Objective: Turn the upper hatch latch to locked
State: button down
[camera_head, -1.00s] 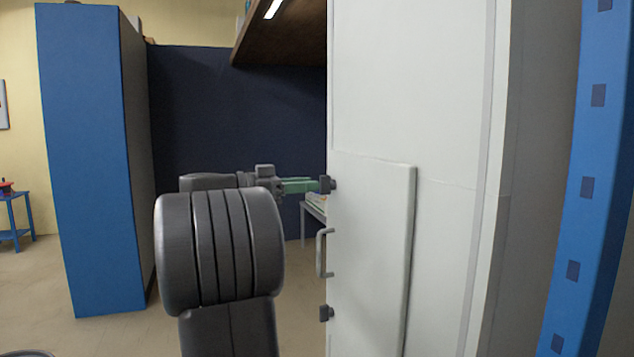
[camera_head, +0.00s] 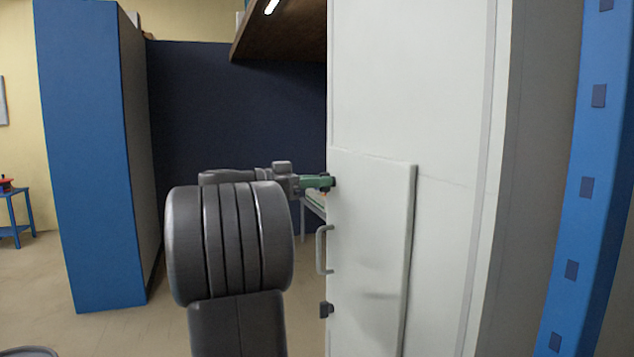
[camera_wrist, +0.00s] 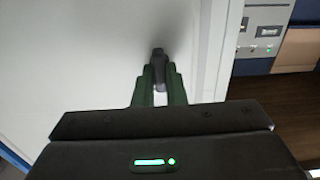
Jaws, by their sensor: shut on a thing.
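The upper hatch latch (camera_head: 328,181) is a small dark knob at the left edge of the pale hatch (camera_head: 370,240), near its top. My gripper (camera_head: 318,182) reaches it from the left with its green fingers. In the wrist view my gripper (camera_wrist: 160,82) has its two green fingers on either side of the dark latch handle (camera_wrist: 158,58), shut on it. The handle's tip sticks out past the fingertips. The fingers partly hide the latch.
A grey pull handle (camera_head: 322,250) and a lower dark latch (camera_head: 326,310) sit below on the hatch's left edge. A blue cabinet (camera_head: 90,160) stands at the left, and a blue post (camera_head: 585,200) at the right. A brown shelf (camera_head: 285,38) hangs above.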

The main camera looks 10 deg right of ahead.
jog(key=shift+w+f+n+p, duration=0.1)
jog(key=shift+n+p, duration=1.4)
jog(key=shift+n, duration=3)
jog(key=shift+w+f+n+p, duration=0.1)
jog(key=shift+n+p, duration=1.4)
jog(key=shift+n, duration=3)
jog(key=c, duration=1.5)
grip_release()
